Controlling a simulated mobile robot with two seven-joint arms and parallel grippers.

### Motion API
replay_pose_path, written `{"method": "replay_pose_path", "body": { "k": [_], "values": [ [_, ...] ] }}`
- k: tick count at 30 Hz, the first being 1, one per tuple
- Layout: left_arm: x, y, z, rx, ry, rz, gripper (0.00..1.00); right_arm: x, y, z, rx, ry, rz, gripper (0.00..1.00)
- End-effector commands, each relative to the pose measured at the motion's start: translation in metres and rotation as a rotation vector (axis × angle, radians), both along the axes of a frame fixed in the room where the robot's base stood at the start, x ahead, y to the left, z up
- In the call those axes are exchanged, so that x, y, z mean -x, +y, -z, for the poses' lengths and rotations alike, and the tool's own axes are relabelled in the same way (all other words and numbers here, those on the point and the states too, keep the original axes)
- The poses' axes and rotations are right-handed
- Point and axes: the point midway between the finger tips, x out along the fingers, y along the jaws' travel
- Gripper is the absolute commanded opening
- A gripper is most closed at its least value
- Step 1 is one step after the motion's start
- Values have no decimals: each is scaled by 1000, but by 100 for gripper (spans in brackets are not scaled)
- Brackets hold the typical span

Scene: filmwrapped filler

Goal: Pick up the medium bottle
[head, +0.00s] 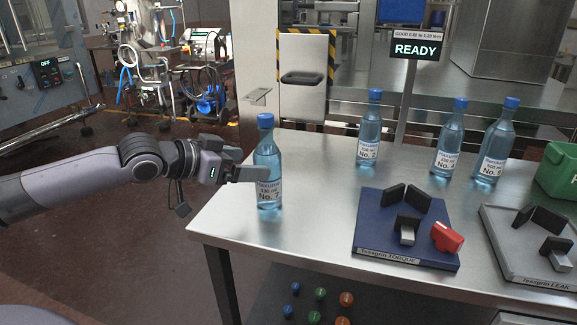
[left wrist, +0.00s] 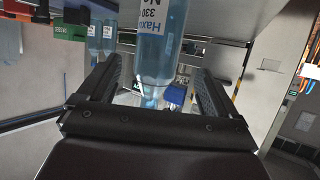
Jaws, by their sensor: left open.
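Several clear blue bottles with blue caps stand upright on the metal table; the frames do not settle which is the medium one. The nearest, labelled No. 7 (head: 268,200), stands near the table's left edge. My left gripper (head: 252,173) is open at the No. 7 bottle, at about label height. In the left wrist view the bottle (left wrist: 160,55) shows upside down between the open fingers (left wrist: 160,85). Contact cannot be told. My right gripper is not in view.
A blue Tysogrin TORQUE fixture (head: 375,240) with a red part is right of the near bottle. A grey LEAK fixture (head: 510,260) and a green box (head: 560,172) are farther right. A READY sign (head: 416,49) stands behind. Bare tabletop surrounds the near bottle.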

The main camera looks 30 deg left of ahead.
Motion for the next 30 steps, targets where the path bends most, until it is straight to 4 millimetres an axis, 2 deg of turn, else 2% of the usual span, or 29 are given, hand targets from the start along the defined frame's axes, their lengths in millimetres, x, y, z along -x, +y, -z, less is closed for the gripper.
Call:
{"method": "replay_pose_path", "body": {
  "k": [20,30],
  "values": [
    [-20,-8,7,1,-2,-1,92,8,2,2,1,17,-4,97],
    [-49,-23,13,5,-2,-2,92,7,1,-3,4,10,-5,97]
  ]
}}
